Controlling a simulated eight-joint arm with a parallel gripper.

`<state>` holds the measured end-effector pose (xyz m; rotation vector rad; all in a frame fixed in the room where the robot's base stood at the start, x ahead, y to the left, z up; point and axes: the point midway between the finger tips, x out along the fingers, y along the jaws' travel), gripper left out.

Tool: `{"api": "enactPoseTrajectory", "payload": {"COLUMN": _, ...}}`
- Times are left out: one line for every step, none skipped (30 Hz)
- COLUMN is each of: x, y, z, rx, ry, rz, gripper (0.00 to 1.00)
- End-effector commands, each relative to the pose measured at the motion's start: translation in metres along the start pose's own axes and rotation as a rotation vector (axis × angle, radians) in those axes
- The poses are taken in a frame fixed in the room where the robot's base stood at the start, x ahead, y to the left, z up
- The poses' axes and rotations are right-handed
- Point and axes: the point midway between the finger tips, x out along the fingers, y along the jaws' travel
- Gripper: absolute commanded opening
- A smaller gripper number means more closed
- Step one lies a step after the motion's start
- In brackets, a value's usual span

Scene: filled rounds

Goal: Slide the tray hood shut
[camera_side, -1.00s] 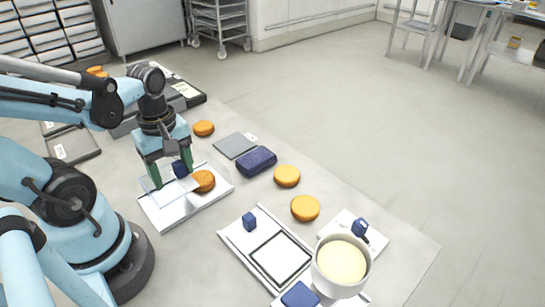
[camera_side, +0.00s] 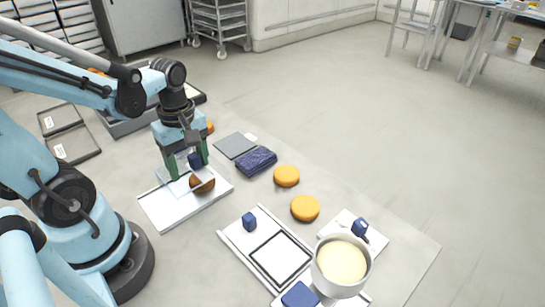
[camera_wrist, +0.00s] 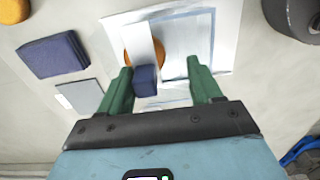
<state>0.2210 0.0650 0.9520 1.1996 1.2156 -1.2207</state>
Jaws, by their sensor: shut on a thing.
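The white tray (camera_side: 160,212) lies on the table in front of my arm. An orange round (camera_side: 208,186) sits at its right part, partly dark in the side view; it also shows in the wrist view (camera_wrist: 157,64). The clear hood (camera_side: 180,187) is a thin see-through pane over part of the tray, its edges hard to make out. A dark blue knob (camera_side: 195,160) stands by it, and shows between my fingers in the wrist view (camera_wrist: 145,82). My gripper (camera_side: 188,168) is shut on the blue knob, fingers pointing down over the tray.
A dark blue folded cloth (camera_side: 256,160) and a grey plate (camera_side: 235,146) lie to the right. Orange rounds (camera_side: 286,176) (camera_side: 305,208) stand near them. A second white tray (camera_side: 232,237) with a blue block (camera_side: 249,221) is nearer the front, beside a pot (camera_side: 341,262).

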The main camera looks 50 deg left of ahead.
Motion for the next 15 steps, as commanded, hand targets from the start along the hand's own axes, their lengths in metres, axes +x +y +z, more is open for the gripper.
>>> {"api": "enactPoseTrajectory", "payload": {"x": 0.006, "y": 0.001, "z": -0.001, "rx": 0.003, "ry": 0.010, "rz": 0.018, "gripper": 0.47}}
{"api": "enactPoseTrajectory", "payload": {"x": 0.006, "y": 0.003, "z": -0.001, "rx": 0.003, "ry": 0.010, "rz": 0.018, "gripper": 0.47}}
{"api": "enactPoseTrajectory", "payload": {"x": 0.006, "y": 0.006, "z": -0.001, "rx": 0.002, "ry": 0.010, "rz": 0.018, "gripper": 0.47}}
{"api": "enactPoseTrajectory", "payload": {"x": 0.006, "y": 0.008, "z": -0.001, "rx": 0.002, "ry": 0.010, "rz": 0.018, "gripper": 0.47}}
{"api": "enactPoseTrajectory", "payload": {"x": 0.006, "y": 0.010, "z": -0.001, "rx": 0.002, "ry": 0.010, "rz": 0.018, "gripper": 0.47}}
{"api": "enactPoseTrajectory", "payload": {"x": 0.006, "y": 0.012, "z": -0.001, "rx": 0.002, "ry": 0.010, "rz": 0.018, "gripper": 0.47}}
{"api": "enactPoseTrajectory", "payload": {"x": 0.006, "y": 0.014, "z": -0.001, "rx": 0.002, "ry": 0.010, "rz": 0.018, "gripper": 0.47}}
{"api": "enactPoseTrajectory", "payload": {"x": 0.005, "y": 0.016, "z": -0.001, "rx": 0.002, "ry": 0.010, "rz": 0.018, "gripper": 0.47}}
{"api": "enactPoseTrajectory", "payload": {"x": 0.005, "y": 0.019, "z": -0.001, "rx": 0.002, "ry": 0.010, "rz": 0.018, "gripper": 0.47}}
{"api": "enactPoseTrajectory", "payload": {"x": 0.005, "y": 0.021, "z": -0.001, "rx": 0.002, "ry": 0.010, "rz": 0.018, "gripper": 0.47}}
{"api": "enactPoseTrajectory", "payload": {"x": 0.005, "y": 0.022, "z": -0.001, "rx": 0.002, "ry": 0.010, "rz": 0.018, "gripper": 0.47}}
{"api": "enactPoseTrajectory", "payload": {"x": 0.005, "y": 0.025, "z": -0.001, "rx": 0.002, "ry": 0.010, "rz": 0.018, "gripper": 0.47}}
{"api": "enactPoseTrajectory", "payload": {"x": 0.005, "y": 0.027, "z": -0.001, "rx": 0.002, "ry": 0.010, "rz": 0.018, "gripper": 0.47}}
{"api": "enactPoseTrajectory", "payload": {"x": 0.005, "y": 0.028, "z": -0.001, "rx": 0.002, "ry": 0.010, "rz": 0.018, "gripper": 0.47}}
{"api": "enactPoseTrajectory", "payload": {"x": 0.005, "y": 0.030, "z": -0.001, "rx": 0.002, "ry": 0.010, "rz": 0.018, "gripper": 0.47}}
